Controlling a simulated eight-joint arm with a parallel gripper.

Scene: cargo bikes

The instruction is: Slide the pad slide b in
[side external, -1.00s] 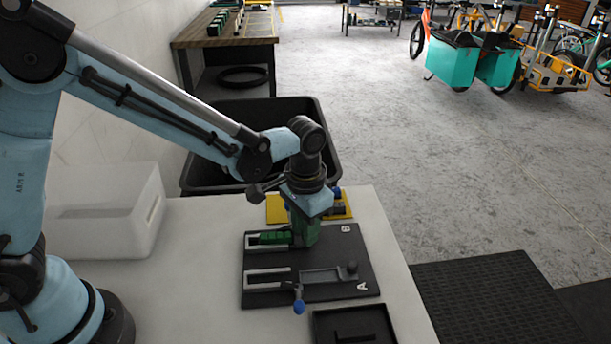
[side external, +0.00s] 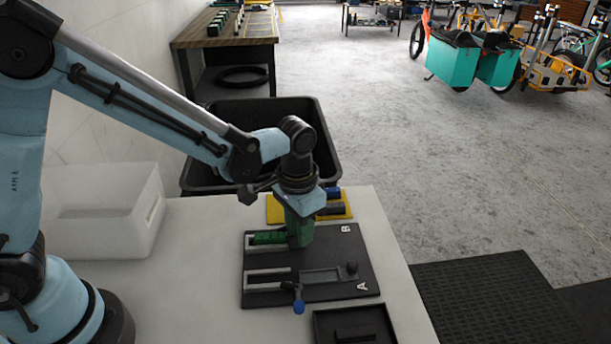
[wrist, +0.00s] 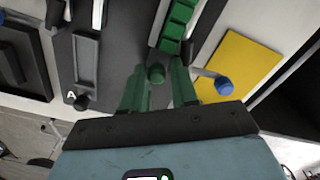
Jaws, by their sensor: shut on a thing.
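The black board (side external: 352,252) lies on the white table with two slotted tracks, marked A and B. The green ribbed pad slide b (side external: 268,238) sits in track B, at the track's left end in the side view. It also shows in the wrist view (wrist: 179,22) in its pale-edged slot. My gripper (side external: 300,238) is down over the board, to the right of the green pad. The fingers hide part of track B in the side view.
Track A (side external: 268,280) runs beside B, with a grey slide, dark knob and blue-tipped lever (side external: 299,306). Another blue-tipped lever (wrist: 223,86) stands near B, over the yellow mat (wrist: 240,60). A black tray (side external: 378,335), white bin (side external: 105,225) and dark crate (side external: 330,150) surround the board.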

